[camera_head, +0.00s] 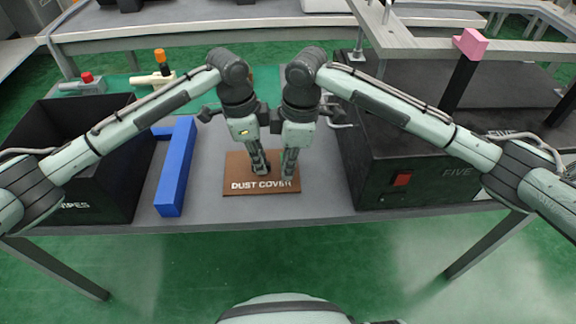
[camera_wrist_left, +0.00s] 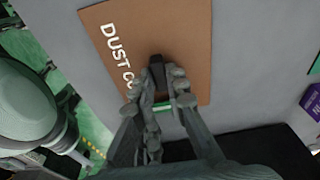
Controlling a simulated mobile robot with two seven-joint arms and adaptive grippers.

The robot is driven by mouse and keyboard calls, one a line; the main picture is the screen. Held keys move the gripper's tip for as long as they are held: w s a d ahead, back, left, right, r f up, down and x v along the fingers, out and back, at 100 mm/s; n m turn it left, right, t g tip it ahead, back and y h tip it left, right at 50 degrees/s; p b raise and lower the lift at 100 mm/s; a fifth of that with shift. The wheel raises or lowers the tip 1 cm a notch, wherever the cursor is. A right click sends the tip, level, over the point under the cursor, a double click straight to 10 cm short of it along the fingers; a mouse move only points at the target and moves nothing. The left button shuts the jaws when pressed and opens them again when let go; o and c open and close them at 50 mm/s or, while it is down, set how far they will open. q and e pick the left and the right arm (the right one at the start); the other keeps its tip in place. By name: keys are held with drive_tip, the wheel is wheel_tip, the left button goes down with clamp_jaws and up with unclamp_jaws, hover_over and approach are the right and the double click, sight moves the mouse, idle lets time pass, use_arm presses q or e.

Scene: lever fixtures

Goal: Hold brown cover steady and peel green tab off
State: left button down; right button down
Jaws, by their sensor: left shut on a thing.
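The brown cover (camera_head: 235,182), lettered DUST COVER, lies flat on the grey table; it also shows in the left wrist view (camera_wrist_left: 185,35). My left gripper (camera_head: 262,168) is low over its middle. In the left wrist view my left fingers (camera_wrist_left: 163,92) are closed around a dark upright block (camera_wrist_left: 157,72) on the cover, which looks like its handle. A small green strip (camera_wrist_left: 163,105) shows between these fingers, probably the green tab, partly hidden. My right gripper (camera_head: 288,168) points down over the cover's right part, close beside the left one; its finger opening is unclear.
A blue bar (camera_head: 176,170) and an open black bin (camera_head: 105,205) stand left of the cover. Bare table surrounds the cover.

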drive_tip(key=shift+r, duration=0.15)
drive_tip(key=shift+r, duration=1.85)
use_arm(q)
drive_tip(key=c, duration=1.5)
unclamp_jaws()
drive_tip(key=shift+o, duration=0.2)
drive_tip(key=shift+r, duration=0.1)
wheel_tip(320, 180, up, 12)
drive_tip(key=a, duration=0.1)
drive_tip(key=shift+a, duration=0.4)
